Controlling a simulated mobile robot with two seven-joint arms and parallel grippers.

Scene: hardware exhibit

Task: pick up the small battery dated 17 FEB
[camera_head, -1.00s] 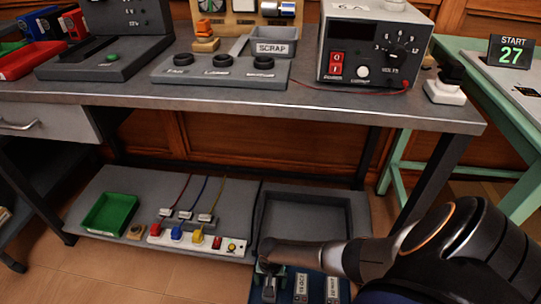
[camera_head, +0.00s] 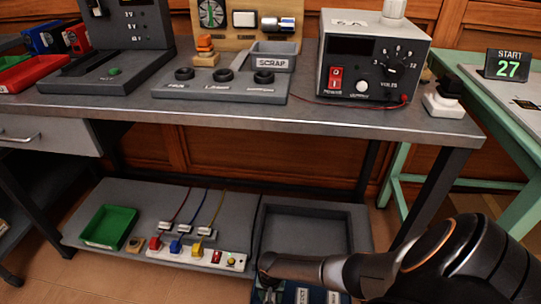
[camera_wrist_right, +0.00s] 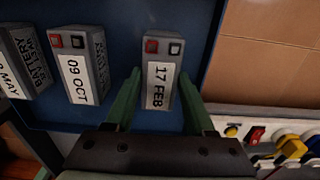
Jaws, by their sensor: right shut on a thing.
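In the right wrist view, the small grey battery labelled 17 FEB (camera_wrist_right: 160,73) has a red and a dark terminal block at its top. It sits between the green fingers of my right gripper (camera_wrist_right: 160,92), which is shut on it. Beside it in the blue tray (camera_wrist_right: 125,38) are a battery labelled 09 OCT (camera_wrist_right: 80,65) and one partly cut off, ending in MAY (camera_wrist_right: 22,60). In the head view, my right gripper (camera_head: 269,283) is low at the bottom edge, and the 17 FEB battery cannot be made out there. My left gripper is not in view.
The lower shelf holds an empty grey tray (camera_head: 258,222), a green tray (camera_head: 108,246) and a white strip with coloured plugs (camera_head: 226,262). The grey workbench top (camera_head: 400,122) overhangs the shelf. A green table (camera_head: 395,185) stands at the right.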

